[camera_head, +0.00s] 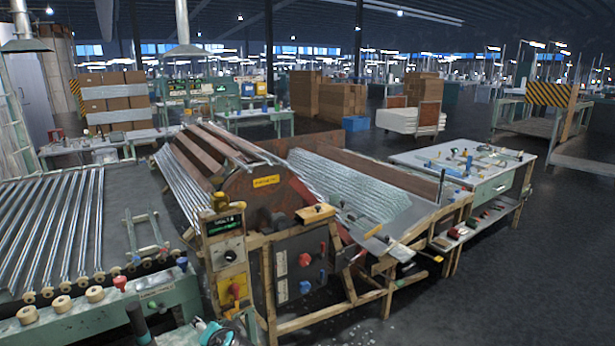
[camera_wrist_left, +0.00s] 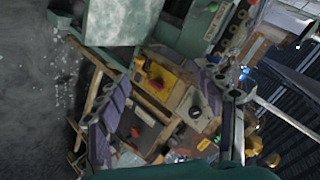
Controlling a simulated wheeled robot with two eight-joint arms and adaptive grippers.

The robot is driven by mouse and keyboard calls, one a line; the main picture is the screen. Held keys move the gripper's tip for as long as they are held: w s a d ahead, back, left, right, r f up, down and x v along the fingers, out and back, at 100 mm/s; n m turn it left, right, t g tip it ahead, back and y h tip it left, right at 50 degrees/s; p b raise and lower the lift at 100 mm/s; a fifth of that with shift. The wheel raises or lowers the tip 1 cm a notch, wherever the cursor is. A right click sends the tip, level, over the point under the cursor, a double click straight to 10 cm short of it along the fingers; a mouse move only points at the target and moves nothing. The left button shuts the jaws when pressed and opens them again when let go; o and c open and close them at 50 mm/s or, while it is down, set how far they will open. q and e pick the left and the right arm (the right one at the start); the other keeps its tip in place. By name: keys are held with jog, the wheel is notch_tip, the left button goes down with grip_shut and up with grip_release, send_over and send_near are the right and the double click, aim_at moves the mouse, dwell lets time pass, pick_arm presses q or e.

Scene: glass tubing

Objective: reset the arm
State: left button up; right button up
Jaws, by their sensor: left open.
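My left gripper (camera_wrist_left: 163,112) shows in the left wrist view, its two dark fingers spread wide with nothing between them. The teal body behind the fingers crosses the bottom edge of that view. Beyond the fingers is the machine's control side, with a yellow panel (camera_wrist_left: 167,84) and a grey box with a dark knob (camera_wrist_left: 197,111). A gap separates the fingers, and I cannot tell their distance from the machine. In the head view only dark and teal parts, likely mine, show at the bottom edge left of centre. My right gripper is not in view.
The tubing machine (camera_head: 262,186) stands in the middle, with a yellow control panel (camera_head: 232,288) at its front. Glass tubes (camera_head: 65,225) lie on a roller bench at left. A white-topped workbench (camera_head: 420,159) stands at right. The dark floor (camera_head: 500,290) at front right is clear.

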pick_arm(q)
jog(key=s+d+n+g+h, duration=0.1)
jog(key=s+d+n+h, duration=0.1)
jog(key=s, duration=0.9)
jog(key=s+d+f+n+h, duration=0.1)
jog(key=s+d+h, duration=0.3)
jog(key=s, duration=0.7)
jog(key=shift+f+n+g, duration=0.25)
jog(key=shift+n+g, duration=0.15)
jog(key=shift+n, duration=0.3)
